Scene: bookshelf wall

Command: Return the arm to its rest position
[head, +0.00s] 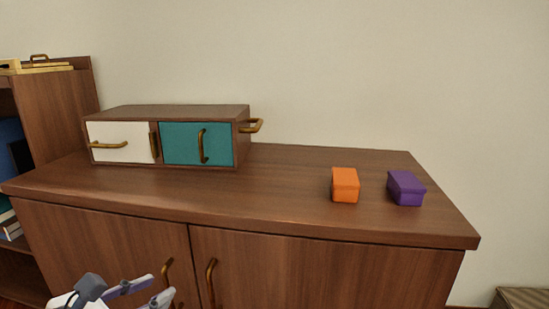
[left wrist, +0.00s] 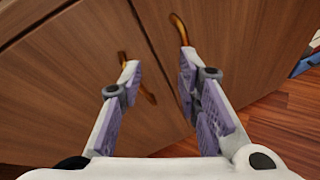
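My left gripper (head: 143,293) shows at the bottom left of the head view, low in front of the cabinet (head: 120,243). It also shows in the left wrist view (left wrist: 159,72), with its two fingers apart and nothing between them. Behind the fingers are the cabinet's wooden doors and two brass door handles, the left one (left wrist: 124,58) and the right one (left wrist: 180,30). The fingers appear near the handles, but I cannot tell whether they touch. My right gripper is in neither view.
On the cabinet top stand a wooden box unit (head: 180,111) with white and teal fronts, an orange box (head: 345,185) and a purple box (head: 406,188). A taller shelf (head: 62,110) stands at the left. The middle of the cabinet top is clear. Wooden floor (left wrist: 275,120) shows right.

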